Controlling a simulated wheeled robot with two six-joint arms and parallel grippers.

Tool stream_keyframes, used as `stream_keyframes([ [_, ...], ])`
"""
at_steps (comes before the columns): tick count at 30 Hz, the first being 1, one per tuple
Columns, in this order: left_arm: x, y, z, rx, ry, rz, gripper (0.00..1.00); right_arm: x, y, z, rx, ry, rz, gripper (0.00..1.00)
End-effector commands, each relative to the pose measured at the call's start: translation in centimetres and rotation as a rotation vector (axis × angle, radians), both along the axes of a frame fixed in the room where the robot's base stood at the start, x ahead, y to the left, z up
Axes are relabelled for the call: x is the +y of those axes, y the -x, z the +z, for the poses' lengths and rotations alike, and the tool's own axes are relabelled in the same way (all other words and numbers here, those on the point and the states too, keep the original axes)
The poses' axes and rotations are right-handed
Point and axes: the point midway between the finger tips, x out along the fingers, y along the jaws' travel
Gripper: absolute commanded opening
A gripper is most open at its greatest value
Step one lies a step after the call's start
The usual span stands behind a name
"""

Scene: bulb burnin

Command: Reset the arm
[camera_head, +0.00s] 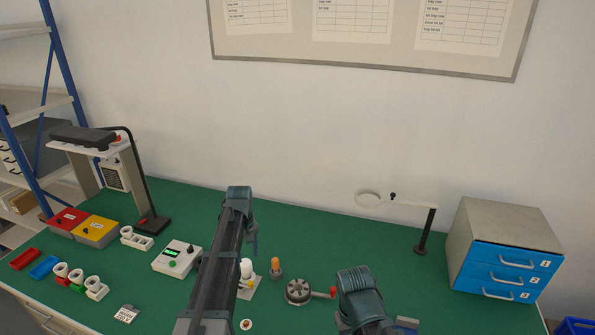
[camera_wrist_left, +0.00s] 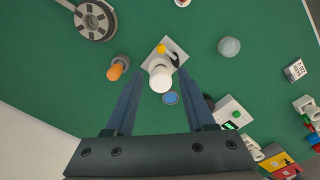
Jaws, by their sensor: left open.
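My left arm crosses the middle of the head view, and its gripper (camera_head: 252,241) hangs over the bench, partly hidden by the arm. In the left wrist view the gripper (camera_wrist_left: 158,88) is open, with two dark fingers apart and nothing held. A white bulb (camera_wrist_left: 160,77) stands on a pale square plate (camera_wrist_left: 172,48) beyond the fingertips, in line with the gap. The bulb shows in the head view (camera_head: 246,267) just right of my left arm. My right arm shows at the lower centre right; its gripper is not in view.
An orange-topped piece (camera_head: 276,266) and a grey round device (camera_head: 299,290) with a red handle stand right of the bulb. A control box (camera_head: 177,257) is left. A lamp (camera_head: 152,222), ring stand (camera_head: 423,247) and blue-drawer cabinet (camera_head: 505,260) stand farther out. Green bench at back is clear.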

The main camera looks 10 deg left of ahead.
Motion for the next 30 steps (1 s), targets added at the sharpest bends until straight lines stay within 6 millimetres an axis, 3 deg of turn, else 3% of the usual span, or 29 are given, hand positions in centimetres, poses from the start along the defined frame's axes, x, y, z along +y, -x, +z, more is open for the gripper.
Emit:
stream_keyframes([
  [5,-6.4,4.7,-0.8,0.013,-0.014,-0.182,0.55,0.0,0.0,-0.8,0.0,0.0,0.0,0.5],
  [9,-13.4,11.2,-1.7,0.032,-0.036,-0.44,0.55,0.0,0.0,-1.8,0.0,0.0,-0.001,0.5],
  [12,-17.2,16.0,-2.3,0.047,-0.054,-0.623,0.55,0.0,0.0,-2.3,0.0,0.0,-0.001,0.5],
  [15,-19.8,20.1,-2.7,0.058,-0.067,-0.78,0.55,0.0,0.0,-2.8,0.0,0.0,-0.001,0.5],
  [18,-21.2,22.9,-2.9,0.067,-0.078,-0.892,0.55,0.0,0.0,-3.0,0.0,0.0,-0.001,0.5],
  [21,-22.0,24.5,-3.0,0.073,-0.085,-0.957,0.55,0.0,0.0,-3.2,0.0,0.0,-0.001,0.5],
  [30,-22.3,24.9,-3.0,0.077,-0.088,-0.986,0.55,0.0,0.0,-3.1,0.0,0.0,-0.001,0.5],
])
